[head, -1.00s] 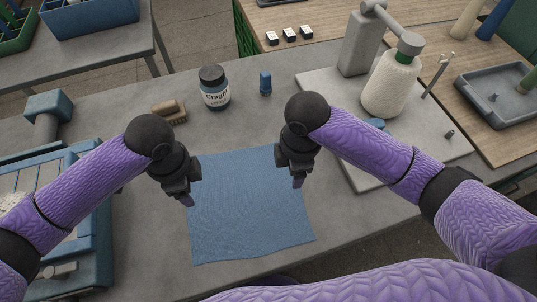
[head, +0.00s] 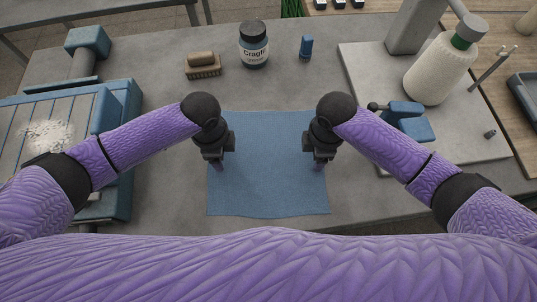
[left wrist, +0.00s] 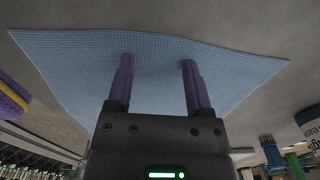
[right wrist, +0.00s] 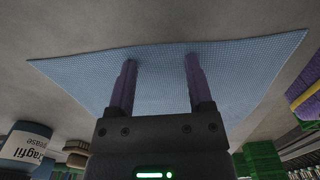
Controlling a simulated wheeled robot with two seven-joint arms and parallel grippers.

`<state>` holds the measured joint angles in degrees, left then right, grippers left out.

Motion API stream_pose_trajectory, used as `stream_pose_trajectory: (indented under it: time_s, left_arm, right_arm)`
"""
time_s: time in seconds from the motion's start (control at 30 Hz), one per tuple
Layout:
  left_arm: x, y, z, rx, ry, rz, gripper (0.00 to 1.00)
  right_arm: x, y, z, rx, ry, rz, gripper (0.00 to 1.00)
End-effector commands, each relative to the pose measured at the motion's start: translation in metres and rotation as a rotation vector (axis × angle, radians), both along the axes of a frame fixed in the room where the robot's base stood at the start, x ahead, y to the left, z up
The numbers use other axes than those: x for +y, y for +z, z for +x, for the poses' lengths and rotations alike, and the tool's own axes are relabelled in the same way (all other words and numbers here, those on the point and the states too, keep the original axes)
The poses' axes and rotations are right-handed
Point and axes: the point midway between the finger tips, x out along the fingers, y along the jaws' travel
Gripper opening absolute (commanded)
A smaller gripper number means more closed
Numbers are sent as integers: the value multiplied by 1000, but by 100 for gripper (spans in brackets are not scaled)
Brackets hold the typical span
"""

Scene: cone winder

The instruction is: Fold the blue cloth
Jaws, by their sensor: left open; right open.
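The blue cloth (head: 268,185) lies flat and spread out on the grey table, roughly square. My left gripper (head: 219,168) is over the cloth's left side and my right gripper (head: 316,168) is over its right side, both pointing down. In the left wrist view the cloth (left wrist: 155,75) spreads beyond the two open fingers (left wrist: 156,75). In the right wrist view the cloth (right wrist: 160,85) also lies beyond the open fingers (right wrist: 158,75). Neither gripper holds any cloth. Whether the fingertips touch the cloth is hard to tell.
Behind the cloth are a brush (head: 203,66), a labelled jar (head: 254,45) and a small blue object (head: 306,47). A blue machine (head: 118,140) stands left. A grey plate (head: 455,135) with a white bottle (head: 440,72) and a blue clamp-like part (head: 410,120) is at right.

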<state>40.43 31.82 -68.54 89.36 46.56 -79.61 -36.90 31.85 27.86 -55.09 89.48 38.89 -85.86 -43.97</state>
Motion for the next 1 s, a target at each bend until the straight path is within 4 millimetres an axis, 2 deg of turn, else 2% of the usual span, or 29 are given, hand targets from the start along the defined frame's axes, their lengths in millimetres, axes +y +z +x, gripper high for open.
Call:
stream_pose_trajectory:
  time_s: [0.07,0.6,1.0]
  left_arm:
    - [0,-1,-1,3,0,2,56]
    - [1,-2,-2,5,0,3,0]
    - [1,-2,-2,6,0,3,0]
  right_arm:
    - [0,-1,0,2,0,-1,56]
    - [0,-1,-1,2,-1,-1,0]
    - [0,-1,-1,2,-1,-1,0]
